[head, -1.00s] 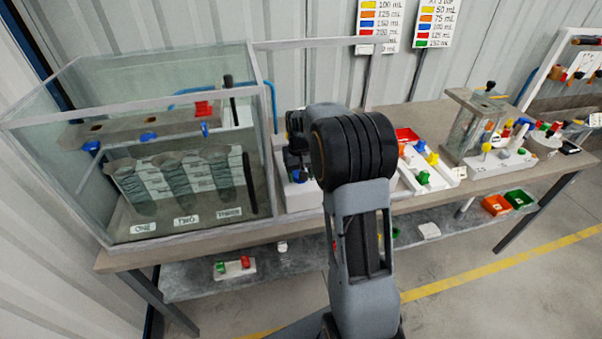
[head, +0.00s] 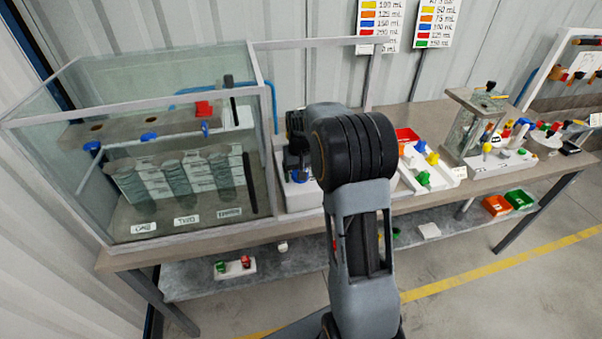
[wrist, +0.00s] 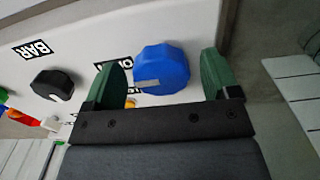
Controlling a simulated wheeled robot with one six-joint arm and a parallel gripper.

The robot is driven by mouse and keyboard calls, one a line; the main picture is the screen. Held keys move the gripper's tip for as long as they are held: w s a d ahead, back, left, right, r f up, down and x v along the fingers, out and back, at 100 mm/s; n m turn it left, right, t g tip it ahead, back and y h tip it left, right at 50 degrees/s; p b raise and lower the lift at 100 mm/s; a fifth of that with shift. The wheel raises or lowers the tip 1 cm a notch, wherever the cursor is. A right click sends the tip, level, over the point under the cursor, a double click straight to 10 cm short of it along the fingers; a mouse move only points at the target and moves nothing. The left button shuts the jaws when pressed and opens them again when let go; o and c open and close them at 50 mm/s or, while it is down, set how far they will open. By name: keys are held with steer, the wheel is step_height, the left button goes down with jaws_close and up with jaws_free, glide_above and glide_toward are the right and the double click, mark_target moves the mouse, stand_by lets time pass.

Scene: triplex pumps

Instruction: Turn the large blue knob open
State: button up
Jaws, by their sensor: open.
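The large blue knob (wrist: 161,69) sits on a white panel, with a light pointer mark on its face. It also shows in the head view (head: 300,178), partly hidden by my arm. My gripper (wrist: 164,76) is open, with one green finger on each side of the knob. A small gap shows between the knob and the left finger, and a wider one on the right. I cannot tell how deep the fingers reach along the knob. In the head view my gripper (head: 298,163) points down just above the knob. Lettering beside the knob is partly covered by the left finger.
A black knob (wrist: 52,85) and a "BAR" label (wrist: 34,50) are on the same panel. A glass tank (head: 255,120) stands close on the left. A white tray with coloured valves (head: 432,170) is to the right. Shelf items lie below.

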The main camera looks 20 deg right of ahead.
step_height(320, 180, up, 14)
stand_by(0.7)
steer(key=shift+f, duration=0.1)
stand_by(0.3)
steer(key=s+a+f+t, duration=0.1)
steer(key=s+a, duration=0.2)
steer(key=s, duration=0.4)
steer(key=s+a+f+n+t, duration=0.1)
steer(key=s+a+f, duration=0.1)
steer(key=s+a, duration=0.2)
steer(key=s+a+f+n+t, duration=0.1)
steer(key=s+a+f+t, duration=0.1)
steer(key=s, duration=0.8)
steer(key=shift+s+a, duration=0.3)
steer(key=shift+a, duration=0.45)
